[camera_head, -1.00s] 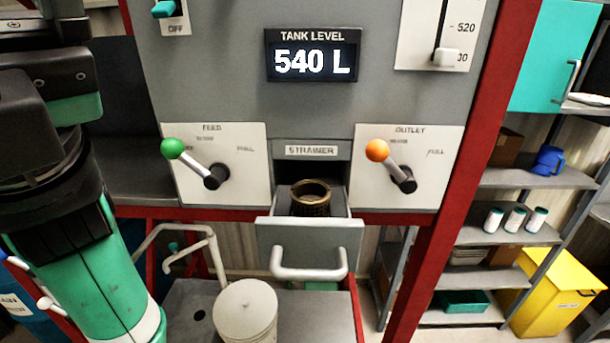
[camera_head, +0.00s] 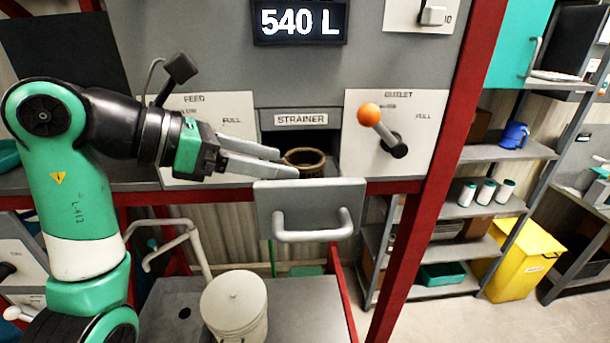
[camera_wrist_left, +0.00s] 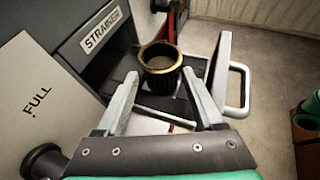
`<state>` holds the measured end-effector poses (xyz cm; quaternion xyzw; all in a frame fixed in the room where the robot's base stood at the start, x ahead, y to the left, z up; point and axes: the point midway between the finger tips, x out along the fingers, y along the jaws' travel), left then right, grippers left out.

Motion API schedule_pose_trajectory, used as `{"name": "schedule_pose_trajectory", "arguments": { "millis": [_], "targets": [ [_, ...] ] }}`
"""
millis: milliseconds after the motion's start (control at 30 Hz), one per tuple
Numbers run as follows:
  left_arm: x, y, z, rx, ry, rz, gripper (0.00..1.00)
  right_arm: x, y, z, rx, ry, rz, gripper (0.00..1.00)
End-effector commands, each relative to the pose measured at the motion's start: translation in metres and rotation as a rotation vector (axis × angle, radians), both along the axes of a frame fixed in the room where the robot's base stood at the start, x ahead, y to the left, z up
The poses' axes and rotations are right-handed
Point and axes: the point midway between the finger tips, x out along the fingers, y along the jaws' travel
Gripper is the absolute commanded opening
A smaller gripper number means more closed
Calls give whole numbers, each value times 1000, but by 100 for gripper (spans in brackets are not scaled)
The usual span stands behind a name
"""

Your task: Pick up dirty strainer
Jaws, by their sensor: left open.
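The dirty strainer (camera_head: 304,160) is a dark brown mesh cup with a brass-coloured rim. It stands upright in the pulled-out strainer drawer (camera_head: 309,208), below the STRAINER label. In the left wrist view the strainer (camera_wrist_left: 161,66) sits just beyond my fingertips. My left gripper (camera_head: 288,163) is open, with its two fingers pointing at the strainer from the left. The left wrist view shows the open fingers (camera_wrist_left: 158,82) on either side of the line to the strainer, with nothing between them. The drawer front hides the strainer's lower part in the head view. My right gripper is not in view.
The orange outlet lever (camera_head: 369,115) is right of the drawer. A lidded white bucket (camera_head: 234,307) stands on a grey surface below left. A red frame post (camera_head: 428,150) rises at right, before shelves and a yellow bin (camera_head: 523,262).

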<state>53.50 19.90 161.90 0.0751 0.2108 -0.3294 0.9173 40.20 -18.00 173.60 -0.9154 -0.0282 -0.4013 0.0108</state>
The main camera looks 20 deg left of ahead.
Motion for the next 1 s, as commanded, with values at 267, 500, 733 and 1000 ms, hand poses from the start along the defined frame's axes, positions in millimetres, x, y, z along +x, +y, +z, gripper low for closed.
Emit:
{"name": "schedule_pose_trajectory", "arguments": {
  "millis": [267, 500, 733, 1000],
  "targets": [
    [10, -10, -5, -1, 1, -2, 70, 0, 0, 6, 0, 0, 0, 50],
    [37, -33, -21, -1, 1, -1, 70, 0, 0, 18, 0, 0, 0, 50],
    [41, -36, -25, 0, -2, 0, 70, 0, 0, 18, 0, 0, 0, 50],
    [41, -36, -25, 0, -2, 0, 30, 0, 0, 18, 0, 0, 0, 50]
  ]
}}
